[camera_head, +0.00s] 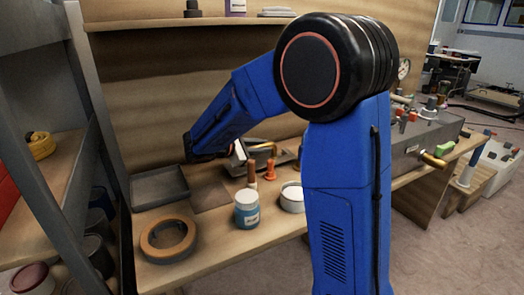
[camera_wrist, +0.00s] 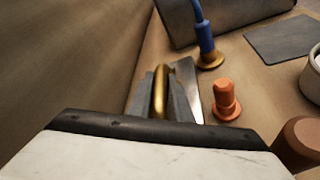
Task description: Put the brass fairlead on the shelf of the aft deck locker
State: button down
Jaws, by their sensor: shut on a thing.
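My gripper (camera_wrist: 165,95) is shut on a narrow brass piece, which looks like the brass fairlead (camera_wrist: 160,92). In the wrist view it stands upright between the two grey fingers, just above or at the wooden bench; I cannot tell if it touches. In the head view my gripper (camera_head: 243,152) is low over the back of the bench, and the brass piece is small and partly hidden among other items there. I cannot make out which piece of furniture is the aft deck locker.
An orange plug (camera_wrist: 226,101) and a blue-handled brass-based item (camera_wrist: 207,48) stand close to my gripper. On the bench (camera_head: 222,236) are a grey tray (camera_head: 160,203), a tan ring (camera_head: 168,255) and a blue-labelled jar (camera_head: 247,210). Grey-framed shelving (camera_head: 75,205) stands at left.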

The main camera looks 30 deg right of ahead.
jog(key=shift+f, duration=0.65)
jog(key=c, duration=1.6)
grip_release()
jog(key=shift+f, duration=0.1)
jog(key=shift+c, duration=0.2)
